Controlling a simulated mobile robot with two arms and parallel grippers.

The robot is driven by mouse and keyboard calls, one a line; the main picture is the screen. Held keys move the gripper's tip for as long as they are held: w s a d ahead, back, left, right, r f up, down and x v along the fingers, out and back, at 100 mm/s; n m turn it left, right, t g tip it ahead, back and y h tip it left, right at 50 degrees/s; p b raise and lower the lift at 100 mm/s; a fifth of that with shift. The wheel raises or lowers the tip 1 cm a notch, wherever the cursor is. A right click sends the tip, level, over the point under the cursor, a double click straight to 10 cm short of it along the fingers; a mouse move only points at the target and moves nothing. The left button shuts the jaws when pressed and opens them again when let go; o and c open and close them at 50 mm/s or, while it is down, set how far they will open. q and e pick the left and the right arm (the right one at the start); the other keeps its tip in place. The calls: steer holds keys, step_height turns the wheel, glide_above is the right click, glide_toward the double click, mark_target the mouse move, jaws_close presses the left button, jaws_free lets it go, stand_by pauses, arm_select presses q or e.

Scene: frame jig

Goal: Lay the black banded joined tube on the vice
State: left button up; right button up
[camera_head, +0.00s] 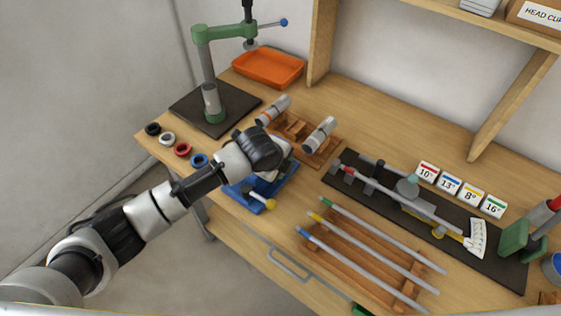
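The blue vice (283,189) sits at the front edge of the bench, with a yellow ball on its handle. My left arm reaches in from the lower left, and its dark wrist covers the vice's rear and upper part. My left gripper (279,168) is there, but its fingers are mostly hidden, so its opening and any hold are unclear. I cannot make out for sure which tube is the black banded joined one. My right gripper is not in view.
A green press (205,63) stands on a dark plate at the back left, beside an orange tray (268,68). Coloured rings (182,149) line the left edge. A wooden rack (365,257) holds long tubes; a black jig board (498,267) lies behind it.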

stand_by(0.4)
arm_select(q)
steer(key=o, duration=1.3)
steer(key=shift+c, duration=0.2)
steer(key=shift+r, duration=0.1)
